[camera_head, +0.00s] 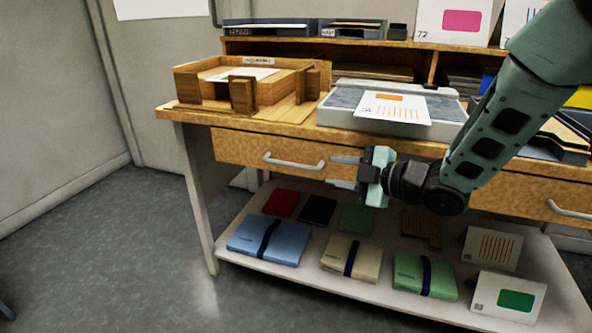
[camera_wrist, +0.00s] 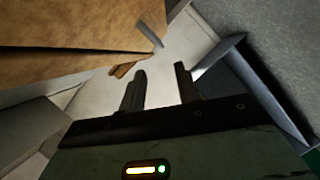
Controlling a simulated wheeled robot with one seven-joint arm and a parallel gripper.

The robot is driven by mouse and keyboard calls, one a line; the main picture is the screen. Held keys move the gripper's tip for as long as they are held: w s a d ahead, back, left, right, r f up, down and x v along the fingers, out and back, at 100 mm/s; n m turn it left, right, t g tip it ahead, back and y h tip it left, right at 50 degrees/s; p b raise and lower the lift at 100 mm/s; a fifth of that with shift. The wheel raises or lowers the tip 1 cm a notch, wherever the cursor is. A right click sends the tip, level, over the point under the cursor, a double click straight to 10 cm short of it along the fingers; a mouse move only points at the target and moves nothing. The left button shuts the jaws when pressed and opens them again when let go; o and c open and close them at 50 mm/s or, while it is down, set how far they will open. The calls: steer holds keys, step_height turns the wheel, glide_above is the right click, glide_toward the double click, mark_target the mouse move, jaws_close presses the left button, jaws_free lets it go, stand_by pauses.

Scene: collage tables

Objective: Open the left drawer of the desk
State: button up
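The desk's left drawer (camera_head: 240,151) has a wooden front, and it looks closed. Its pale bar handle (camera_head: 294,162) is on the front. My gripper (camera_head: 344,172) is to the right of the handle, pointing left, with its fingers apart and nothing between them. The fingertips look close to the handle's right end, but I cannot tell whether they touch. In the wrist view my two fingers (camera_wrist: 160,80) are spread. The drawer front (camera_wrist: 75,55) fills the upper left there, and the handle (camera_wrist: 151,36) shows beyond the fingers.
A right drawer handle (camera_head: 572,210) is at the right. A lower shelf (camera_head: 225,250) holds several folders and cards beneath the drawers. A wooden tray (camera_head: 188,84) and a grey device (camera_head: 340,113) with a sheet stand on the desk. The floor (camera_head: 110,250) at left is clear.

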mark_target(296, 165)
steer(key=b+x, duration=0.2)
steer(key=x, duration=1)
jaws_close()
